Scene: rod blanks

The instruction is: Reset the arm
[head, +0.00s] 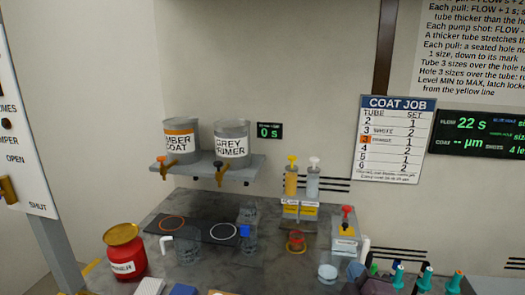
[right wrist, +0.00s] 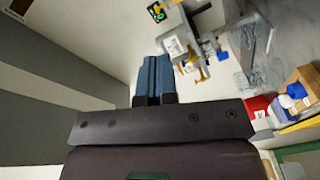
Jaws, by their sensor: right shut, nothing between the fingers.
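My right gripper (right wrist: 153,78) shows in the right wrist view as two blue fingers pressed together, with nothing between them. It points away from the dark wrist body, with the bench and shelf beyond and to the right of it. In the head view a small dark blue-grey part (head: 356,271) at the bottom, right of centre, looks like the tip of this gripper, in front of the bench. The rest of the right arm is mostly out of the head view. My left gripper is in neither view.
The grey bench (head: 205,203) carries a red can (head: 125,255), a clear jug (head: 188,247), pump bottles (head: 291,180) and teal-topped bottles (head: 425,278). A wall shelf (head: 200,167) holds an amber coat bucket (head: 181,138) and a grey primer bucket (head: 232,142), both with taps.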

